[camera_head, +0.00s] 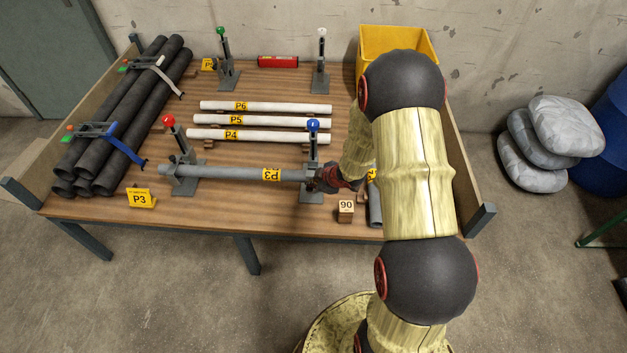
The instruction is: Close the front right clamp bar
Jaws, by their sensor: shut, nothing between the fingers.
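The front right clamp (310,195) has a blue knob (313,125) on a bar that stands up above its post. The front left clamp (185,187) has a red knob (169,121), and its bar also stands up. A grey pipe labelled P3 (230,173) lies across both front clamps. My gripper (322,181) is shut and empty, low beside the front right clamp near the pipe's right end. Its fingers are small and dark here, so I cannot tell whether they touch the clamp or pipe.
White pipes P4 (285,138), P5 (285,121) and P6 (285,107) lie behind. Two rear clamps have green (220,31) and white (322,32) knobs. A block marked 90 (346,210) and another grey pipe (375,208) are close by. Dark pipes (130,105) are stacked left.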

